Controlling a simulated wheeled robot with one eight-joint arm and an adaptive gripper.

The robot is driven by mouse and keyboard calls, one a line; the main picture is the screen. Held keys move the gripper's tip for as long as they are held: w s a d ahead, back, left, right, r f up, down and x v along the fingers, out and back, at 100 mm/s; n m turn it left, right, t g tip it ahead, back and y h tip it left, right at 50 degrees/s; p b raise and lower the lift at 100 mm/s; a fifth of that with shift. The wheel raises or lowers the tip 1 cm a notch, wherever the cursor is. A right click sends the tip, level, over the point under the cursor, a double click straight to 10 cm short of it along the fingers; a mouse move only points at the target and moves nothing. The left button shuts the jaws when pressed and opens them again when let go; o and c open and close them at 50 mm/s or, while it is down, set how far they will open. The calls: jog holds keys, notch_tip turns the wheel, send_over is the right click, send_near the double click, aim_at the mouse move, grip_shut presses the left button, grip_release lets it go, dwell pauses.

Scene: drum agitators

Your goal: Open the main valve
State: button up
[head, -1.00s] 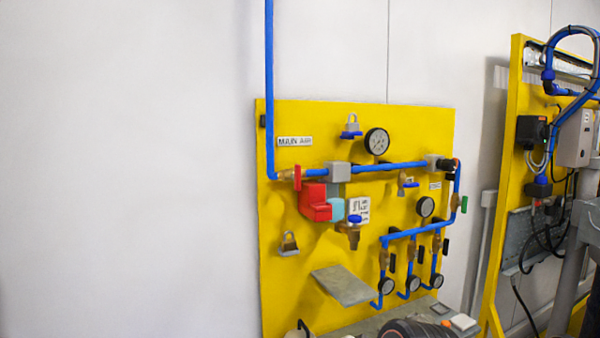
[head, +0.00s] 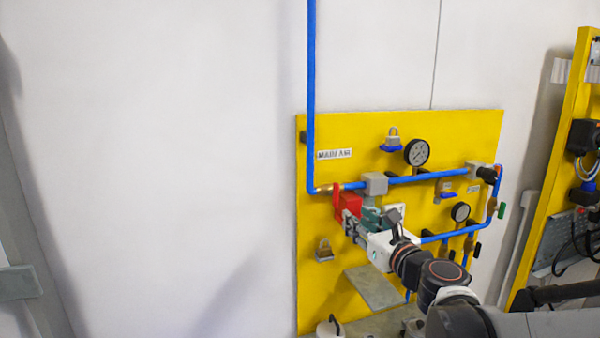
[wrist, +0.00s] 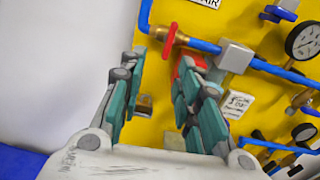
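The main valve's red handle (head: 336,194) stands upright on a brass body where the blue pipe bends, below the MAIN AIR label (head: 334,154). The handle (wrist: 170,42) also shows at the upper middle of the wrist view, beyond and between the lines of my fingers. My gripper (head: 352,222) is in front of the board, just below and right of the handle in the head view. In the wrist view my gripper (wrist: 161,68) has its teal-padded fingers spread, with nothing between them. I see no contact with the handle. A red block (head: 350,202) beside the handle is partly hidden by my gripper.
A grey regulator block (head: 375,184) sits right of the valve. A grey shelf (head: 374,290) juts out below my gripper. The wall left of the board is clear.

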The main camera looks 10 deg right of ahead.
aim_at(338, 194)
jog(key=shift+m+h, duration=0.3)
jog(key=shift+m, duration=0.1)
jog(key=w, duration=0.4)
jog(key=w+a, duration=0.1)
jog(key=w, duration=0.4)
jog(key=w+r+p, duration=0.1)
jog(key=w, duration=0.4)
jog(key=shift+a, duration=0.3)
jog(key=shift+s, duration=0.1)
grip_shut()
